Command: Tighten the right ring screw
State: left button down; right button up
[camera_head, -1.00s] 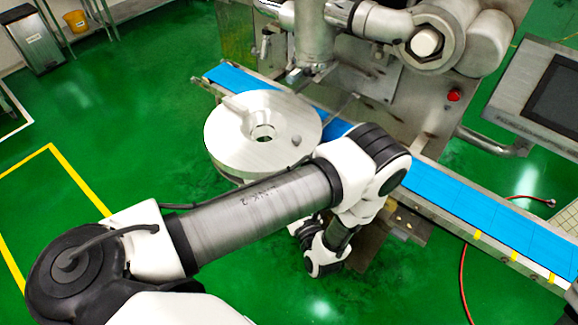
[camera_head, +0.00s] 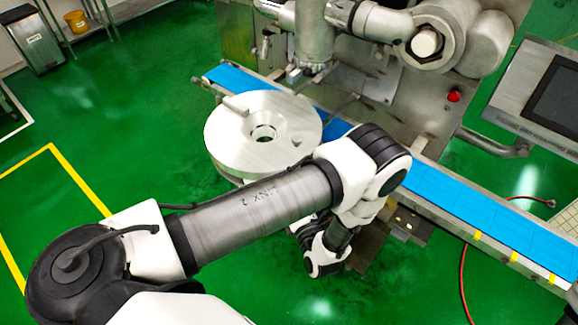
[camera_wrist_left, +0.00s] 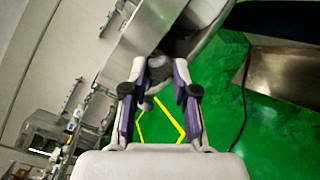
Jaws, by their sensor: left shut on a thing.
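A round silver metal ring (camera_head: 225,135) with a hole in its middle stands in front of the conveyor in the head view. A bar lies on its top near the back left, and a small knob (camera_head: 297,141) is near its right side. My left arm crosses in front of it, and my left gripper is hidden there. In the left wrist view the left gripper (camera_wrist_left: 159,70) is shut on a grey rounded screw head (camera_wrist_left: 158,64) beside a large metal body (camera_wrist_left: 137,45). Most of the screw is hidden. My right gripper is in neither view.
A blue conveyor belt (camera_head: 480,215) runs diagonally behind the ring. The steel machine (camera_head: 385,85) with thick pipes stands behind it, and a screen panel (camera_head: 550,90) is at the right. Green floor is open at the left. A red hose lies at the lower right.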

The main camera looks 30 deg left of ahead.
pick_arm(q)
jog(key=shift+f, duration=0.1)
jog(key=c, duration=0.9)
grip_release()
